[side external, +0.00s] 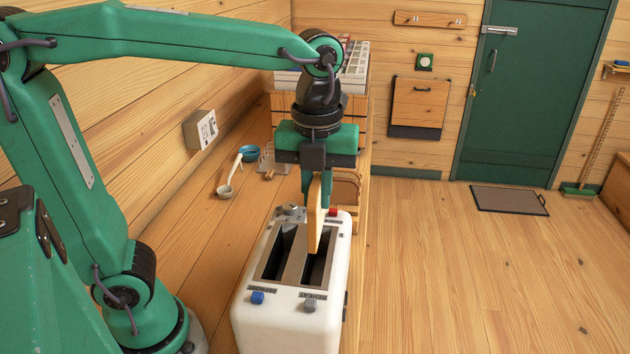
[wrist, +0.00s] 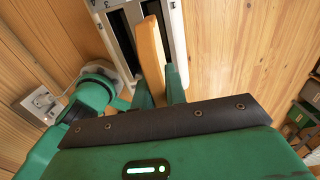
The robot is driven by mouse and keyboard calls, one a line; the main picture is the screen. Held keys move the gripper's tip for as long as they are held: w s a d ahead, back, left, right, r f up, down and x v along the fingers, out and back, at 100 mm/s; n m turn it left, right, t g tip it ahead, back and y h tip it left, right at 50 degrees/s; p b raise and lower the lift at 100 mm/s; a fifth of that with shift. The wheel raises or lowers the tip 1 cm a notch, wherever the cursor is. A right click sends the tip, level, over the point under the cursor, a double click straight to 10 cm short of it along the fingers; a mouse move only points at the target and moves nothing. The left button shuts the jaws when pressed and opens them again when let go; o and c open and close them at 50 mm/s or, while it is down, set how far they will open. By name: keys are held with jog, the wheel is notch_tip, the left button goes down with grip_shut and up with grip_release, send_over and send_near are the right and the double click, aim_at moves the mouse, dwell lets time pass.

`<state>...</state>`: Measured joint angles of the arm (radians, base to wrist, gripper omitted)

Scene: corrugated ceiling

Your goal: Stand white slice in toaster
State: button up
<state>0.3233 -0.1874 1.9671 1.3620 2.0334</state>
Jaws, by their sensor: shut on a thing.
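The white slice (side external: 315,218) is upright, thin and edge-on, with a tan crust. It also shows in the wrist view (wrist: 151,52). My gripper (side external: 314,188) is shut on its upper part, with a green finger on each side in the wrist view (wrist: 158,88). The white toaster (side external: 266,322) stands below with two long dark slots; it also shows in the wrist view (wrist: 173,25). The slice's lower end is at the right slot (side external: 319,270); I cannot tell whether it is inside or just above. The left slot (side external: 280,250) looks empty.
A blue knob (side external: 257,297) and a grey knob (side external: 310,305) are on the toaster's near end. A wooden wall runs along the left. Open floor is at the right.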

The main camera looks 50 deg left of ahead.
jog(key=shift+f, duration=0.2)
jog(key=shift+f, duration=3.65)
jog(key=o, duration=0.8)
jog(key=shift+o, duration=0.2)
jog(key=shift+r, duration=0.15)
jog(key=shift+r, duration=3.75)
jog(key=shift+r, duration=0.1)
